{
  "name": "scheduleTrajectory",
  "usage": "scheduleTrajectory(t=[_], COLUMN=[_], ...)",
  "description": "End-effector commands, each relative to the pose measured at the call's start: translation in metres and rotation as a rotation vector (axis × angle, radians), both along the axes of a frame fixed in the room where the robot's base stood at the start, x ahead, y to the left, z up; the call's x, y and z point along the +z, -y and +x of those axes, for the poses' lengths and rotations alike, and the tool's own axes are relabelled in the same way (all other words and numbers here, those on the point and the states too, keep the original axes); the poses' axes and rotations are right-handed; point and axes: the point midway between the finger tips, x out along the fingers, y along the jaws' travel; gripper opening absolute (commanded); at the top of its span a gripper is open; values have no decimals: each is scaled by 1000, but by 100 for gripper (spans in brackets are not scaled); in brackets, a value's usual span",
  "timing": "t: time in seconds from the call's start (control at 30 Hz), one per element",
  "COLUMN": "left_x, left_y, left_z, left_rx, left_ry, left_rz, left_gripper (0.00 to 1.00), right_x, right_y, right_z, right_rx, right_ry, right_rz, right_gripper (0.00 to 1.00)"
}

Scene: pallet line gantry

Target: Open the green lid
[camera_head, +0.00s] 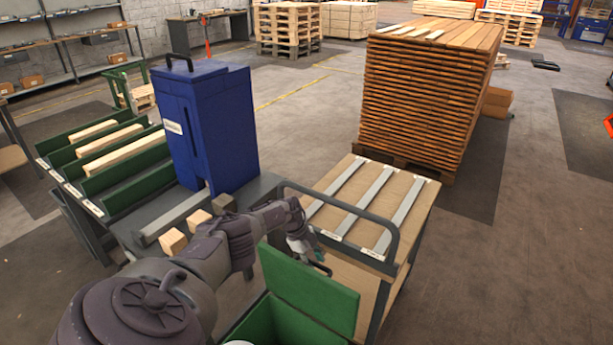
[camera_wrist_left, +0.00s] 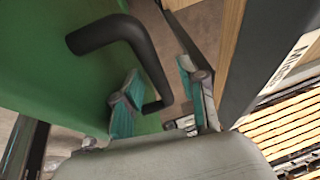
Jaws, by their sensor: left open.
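The green lid (camera_head: 310,289) stands raised, tilted up from the green box (camera_head: 280,322) at the bottom of the head view. It also fills the upper left of the left wrist view (camera_wrist_left: 45,65). Its black bar handle (camera_wrist_left: 140,52) sticks out from the lid's face; in the head view only a small part shows near the lid's top edge. My left gripper (camera_head: 310,248) is at the far side of the lid's top edge. In the left wrist view its teal-padded fingers (camera_wrist_left: 160,85) are open, with the handle between them. I cannot tell whether they touch it. My right gripper is out of view.
A wooden-topped cart (camera_head: 408,208) with metal strips and a grey rail stands close to the right of my left gripper. A blue machine (camera_head: 215,125) and green racks with wooden bars (camera_head: 110,180) stand left. A tall plank stack (camera_head: 425,100) stands behind. Floor at right is clear.

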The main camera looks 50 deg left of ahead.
Motion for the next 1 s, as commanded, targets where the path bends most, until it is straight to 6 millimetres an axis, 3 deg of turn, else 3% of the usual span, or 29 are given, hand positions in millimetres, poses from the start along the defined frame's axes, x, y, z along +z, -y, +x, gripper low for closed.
scheduleTrajectory(t=[0.5,0.7,1.0], left_x=[85,98,99], left_y=[-30,-34,-34], left_z=[-20,-23,-23], left_rx=[-3,-4,-3], left_ry=[-1,-2,-2], left_rz=[1,0,-1], left_gripper=[41,41,41], right_x=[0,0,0], right_y=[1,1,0], right_z=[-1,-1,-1], right_rx=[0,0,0], right_ry=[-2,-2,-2], right_rz=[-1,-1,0], right_gripper=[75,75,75])
